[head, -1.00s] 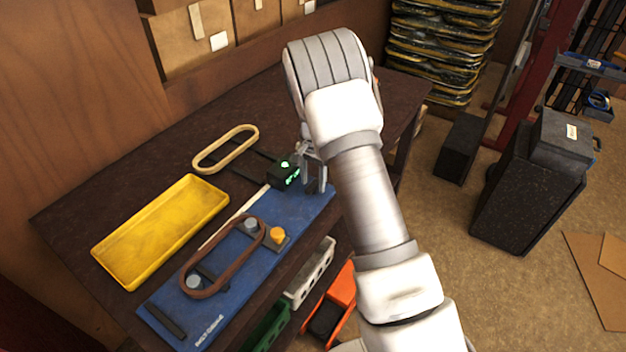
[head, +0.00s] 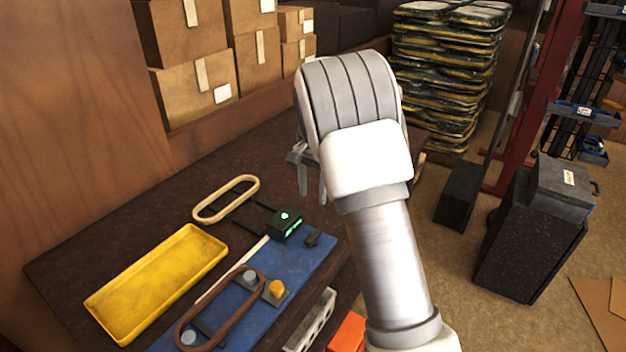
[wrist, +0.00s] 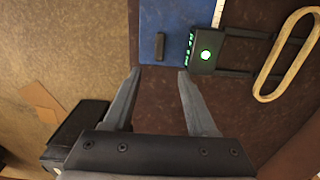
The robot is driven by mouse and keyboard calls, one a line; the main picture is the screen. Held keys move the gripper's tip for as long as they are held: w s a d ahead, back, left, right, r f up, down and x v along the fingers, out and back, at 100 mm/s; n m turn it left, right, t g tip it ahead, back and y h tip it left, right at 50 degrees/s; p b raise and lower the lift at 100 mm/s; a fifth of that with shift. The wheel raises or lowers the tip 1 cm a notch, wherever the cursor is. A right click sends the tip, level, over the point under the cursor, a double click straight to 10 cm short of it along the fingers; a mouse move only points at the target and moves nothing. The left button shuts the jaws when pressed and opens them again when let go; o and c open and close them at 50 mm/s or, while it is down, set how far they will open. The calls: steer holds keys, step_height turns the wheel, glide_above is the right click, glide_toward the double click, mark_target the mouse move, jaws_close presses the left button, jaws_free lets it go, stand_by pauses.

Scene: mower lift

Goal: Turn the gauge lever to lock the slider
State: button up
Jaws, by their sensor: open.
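The blue gauge board (head: 312,262) lies on the dark bench. A short dark bar, which looks like the lever, lies near its far right end (head: 313,240); it also shows in the wrist view (wrist: 170,44). A grey plate with an orange knob (head: 277,288) and a grey post (head: 249,277), probably the slider, sits mid-board. A brown belt (head: 228,311) loops around this post and another post (head: 188,337). My gripper (head: 313,195) is open and empty, above and beyond the board's right end. In the wrist view its fingertips (wrist: 160,72) point toward the dark bar, apart from it.
A black box with green lights (head: 287,224) stands beside the board's back edge. A pale belt loop (head: 226,199) and a yellow tray (head: 157,283) lie on the bench. Cardboard boxes (head: 193,90) are stacked behind. The bench's right edge is close to the board.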

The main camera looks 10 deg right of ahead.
steer(key=shift+r, duration=1.6)
steer(key=shift+r, duration=0.1)
steer(key=s+r+n+t, duration=0.2)
steer(key=s+r+n, duration=0.2)
steer(key=s+r, duration=1)
steer(key=s+f+n+t, duration=0.2)
steer(key=s+n, duration=0.3)
steer(key=s, duration=1.4)
steer(key=shift+s+d+f+t, duration=0.15)
steer(key=shift+s+t, duration=0.05)
steer(key=shift+t, duration=0.6)
steer(key=shift+c, duration=0.6)
